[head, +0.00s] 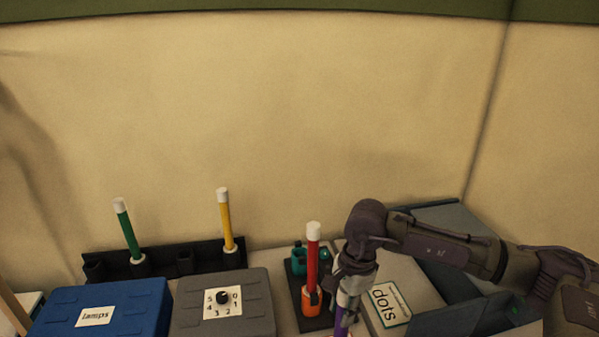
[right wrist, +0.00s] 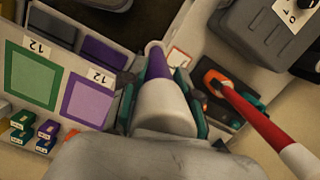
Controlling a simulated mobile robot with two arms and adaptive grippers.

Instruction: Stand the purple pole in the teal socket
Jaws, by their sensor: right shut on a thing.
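My right gripper (head: 350,287) is shut on the purple pole (head: 342,322) near its white end. In the right wrist view the purple pole (right wrist: 159,66) points away between the two fingers of the gripper (right wrist: 163,100). The teal socket (head: 299,262) is on a dark base, behind the orange socket (head: 312,300), which holds an upright red pole (head: 313,262). The gripper is to the right of and nearer than the teal socket, with the pole apart from it. The pole's lower end is cut off in the head view. My left gripper is not in view.
A black rack (head: 160,262) holds a green pole (head: 127,230) and a yellow pole (head: 225,220). A blue "lamps" box (head: 140,298) and a grey dial box (head: 255,295) stand in front. A "dots" box (head: 405,275) is right of the base. The red pole rises close beside my gripper.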

